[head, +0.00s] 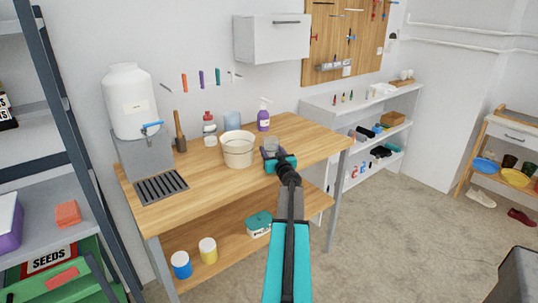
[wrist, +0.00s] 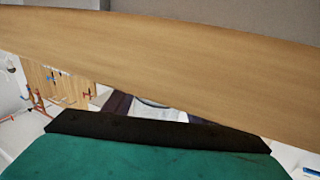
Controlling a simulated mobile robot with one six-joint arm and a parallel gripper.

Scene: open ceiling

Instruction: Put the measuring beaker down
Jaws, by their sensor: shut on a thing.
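The measuring beaker (head: 271,144) looks like a small clear grey cup over the wooden workbench (head: 215,186). My gripper (head: 272,153) is shut on it, near the right part of the bench. In the wrist view, a pale curved part of the beaker (wrist: 152,103) shows between the dark fingers, and most of it is hidden behind the gripper's body. I cannot tell whether the beaker's base touches the bench top.
A cream bucket (head: 238,151) stands just left of my gripper. A purple spray bottle (head: 264,116), a translucent blue container (head: 232,120) and a white bottle (head: 209,128) stand behind. A large water dispenser (head: 131,103) is at the left. The bench's right end is clear.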

